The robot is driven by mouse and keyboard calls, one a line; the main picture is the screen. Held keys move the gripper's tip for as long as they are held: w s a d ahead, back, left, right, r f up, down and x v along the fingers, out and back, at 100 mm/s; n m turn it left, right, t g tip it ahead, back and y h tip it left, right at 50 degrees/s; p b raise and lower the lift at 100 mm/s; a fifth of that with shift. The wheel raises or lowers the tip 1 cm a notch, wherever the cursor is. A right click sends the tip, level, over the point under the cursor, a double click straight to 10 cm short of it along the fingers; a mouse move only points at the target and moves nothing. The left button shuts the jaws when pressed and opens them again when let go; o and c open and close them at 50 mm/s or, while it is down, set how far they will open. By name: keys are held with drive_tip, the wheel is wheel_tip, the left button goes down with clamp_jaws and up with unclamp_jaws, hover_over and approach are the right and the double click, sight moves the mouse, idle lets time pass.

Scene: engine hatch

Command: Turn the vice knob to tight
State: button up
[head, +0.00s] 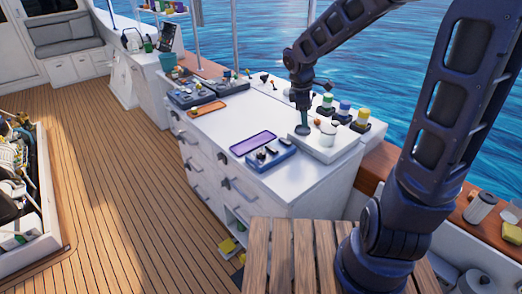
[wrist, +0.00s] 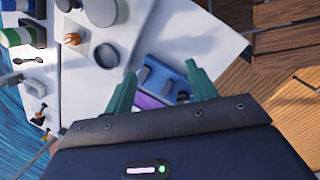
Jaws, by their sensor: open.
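A small blue fixture with dark grey blocks on top, which looks like the vice (head: 268,158), sits near the front edge of the white cabinet top. My gripper (head: 302,127) is over the back right of the cabinet top, behind and right of the vice. In the wrist view its two green fingers (wrist: 160,70) are spread apart, with nothing held between them.
A purple-lined tray (head: 253,143) lies beside the vice, and an orange tray (head: 208,110) farther left. A raised white board (head: 328,150) with a white cup and several colour-capped jars (head: 345,108) stands near my gripper. A slatted wooden surface (head: 285,255) is in front.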

sight(261, 149)
drive_tip(key=a+f+n+g+y, duration=0.1)
drive_tip(key=a+f+n, duration=0.2)
drive_tip(key=a+n, duration=0.35)
drive_tip(key=a+f+n+g+y, duration=0.1)
drive_tip(key=a+f+n, duration=0.25)
drive_tip(key=a, duration=0.55)
drive_tip(key=f, duration=0.7)
drive_tip(key=w+f, duration=0.1)
drive_tip(key=f, duration=0.2)
drive_tip(key=shift+d+f, duration=0.15)
drive_tip(key=shift+f, duration=0.15)
drive_tip(key=c, duration=1)
